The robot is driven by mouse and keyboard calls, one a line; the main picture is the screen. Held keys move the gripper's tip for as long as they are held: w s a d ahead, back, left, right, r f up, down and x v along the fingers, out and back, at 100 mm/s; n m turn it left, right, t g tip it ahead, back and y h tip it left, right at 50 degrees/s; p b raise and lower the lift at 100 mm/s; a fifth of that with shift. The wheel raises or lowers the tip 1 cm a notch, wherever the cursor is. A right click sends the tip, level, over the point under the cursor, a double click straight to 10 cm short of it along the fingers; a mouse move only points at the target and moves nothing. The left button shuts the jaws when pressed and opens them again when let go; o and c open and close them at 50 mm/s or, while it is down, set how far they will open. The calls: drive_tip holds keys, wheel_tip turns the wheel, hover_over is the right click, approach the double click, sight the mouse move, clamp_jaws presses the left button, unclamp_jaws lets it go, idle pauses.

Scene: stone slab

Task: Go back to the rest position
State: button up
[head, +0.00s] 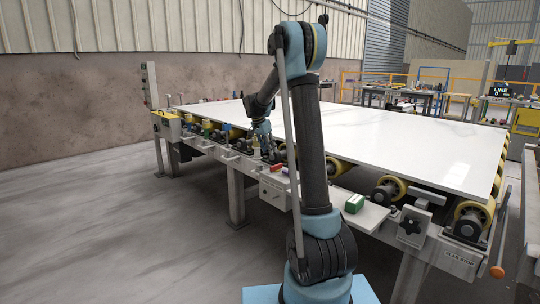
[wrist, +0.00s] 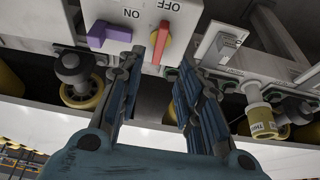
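My gripper (head: 266,148) is at the near side of the slab line, by its front rail, in the head view. In the wrist view my gripper (wrist: 157,72) has its two blue-grey fingers spread apart with nothing held between them. A red lever (wrist: 161,42) shows just beyond the fingertips on a light grey panel, beside an upside-down OFF label. Whether a finger touches the red lever is unclear. My arm stands raised and bent in the head view.
A large white slab (head: 350,125) lies on yellow rollers (head: 388,190). A green box (head: 354,204) sits on a front ledge. A clamp with a black knob (head: 411,226) is at right. A bottle-like yellow part (wrist: 261,119) is right of the fingers. Floor at left is clear.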

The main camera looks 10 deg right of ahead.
drive_tip(key=shift+s+r, duration=0.1)
drive_tip(key=shift+r, duration=0.05)
drive_tip(key=s+d+r+n+y, duration=0.1)
drive_tip(key=s+d+r+n, duration=0.15)
drive_tip(key=s, duration=1.15)
drive_tip(key=s+d+r+n+y, duration=0.1)
drive_tip(key=s+d+r+n, duration=0.15)
drive_tip(key=s, duration=1.25)
drive_tip(key=s+f+n, duration=0.2)
drive_tip(key=s+f, duration=0.2)
drive_tip(key=s, duration=0.4)
drive_tip(key=s+f+n+y, duration=0.1)
drive_tip(key=s+f+n, duration=0.1)
drive_tip(key=s+f, duration=0.3)
drive_tip(key=s+f+n, duration=0.2)
drive_tip(key=s+f, duration=0.3)
drive_tip(key=s, duration=0.6)
drive_tip(key=shift+a+f+y, duration=0.15)
drive_tip(key=shift+a+y, duration=0.1)
drive_tip(key=shift+y, duration=0.05)
drive_tip(key=shift+s, duration=0.1)
drive_tip(key=shift+w+f, duration=0.2)
drive_tip(key=shift+w, duration=0.25)
